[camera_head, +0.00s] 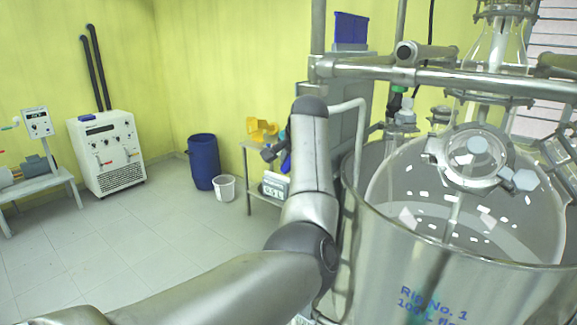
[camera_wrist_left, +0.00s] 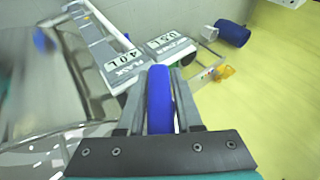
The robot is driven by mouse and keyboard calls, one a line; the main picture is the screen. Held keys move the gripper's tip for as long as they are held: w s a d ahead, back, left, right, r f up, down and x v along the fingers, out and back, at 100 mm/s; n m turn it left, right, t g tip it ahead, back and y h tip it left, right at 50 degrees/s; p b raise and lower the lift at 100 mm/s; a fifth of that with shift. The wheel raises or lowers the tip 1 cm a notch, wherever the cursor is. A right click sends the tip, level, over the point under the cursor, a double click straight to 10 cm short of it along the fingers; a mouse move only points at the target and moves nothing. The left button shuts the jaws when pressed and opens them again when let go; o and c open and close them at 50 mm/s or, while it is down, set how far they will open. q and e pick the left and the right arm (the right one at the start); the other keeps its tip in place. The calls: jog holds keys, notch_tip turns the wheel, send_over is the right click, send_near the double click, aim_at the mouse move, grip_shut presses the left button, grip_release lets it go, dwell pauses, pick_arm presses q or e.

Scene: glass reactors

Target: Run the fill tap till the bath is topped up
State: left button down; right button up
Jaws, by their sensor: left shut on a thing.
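My left gripper (camera_wrist_left: 160,98) is shut on a blue handle (camera_wrist_left: 160,85), which stands upright between its two fingers; I take it for the fill tap's lever. In the head view my left arm hides most of that gripper, and a bit of blue handle (camera_head: 286,163) shows beside the arm. The bath (camera_head: 430,285) is the large steel vessel marked "Rig No. 1" at the right. A big glass flask (camera_head: 400,185) sits inside it. White patches show within, and I cannot tell the water level. My right gripper is not in view.
A panel reading 4.0 L (camera_wrist_left: 120,66) and another reading 0.5 L (camera_wrist_left: 172,45) are just beyond the gripper. A steel rail (camera_head: 450,78) crosses above the bath. A blue drum (camera_head: 203,162) and white bucket (camera_head: 224,188) stand on the floor.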

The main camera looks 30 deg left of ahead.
pick_arm(q)
jog(key=shift+f, duration=0.1)
dwell(0.3)
jog(key=c, duration=0.7)
grip_release()
jog(key=b+v, duration=0.3)
jog(key=v, duration=1.2)
jog(key=shift+r, duration=0.2)
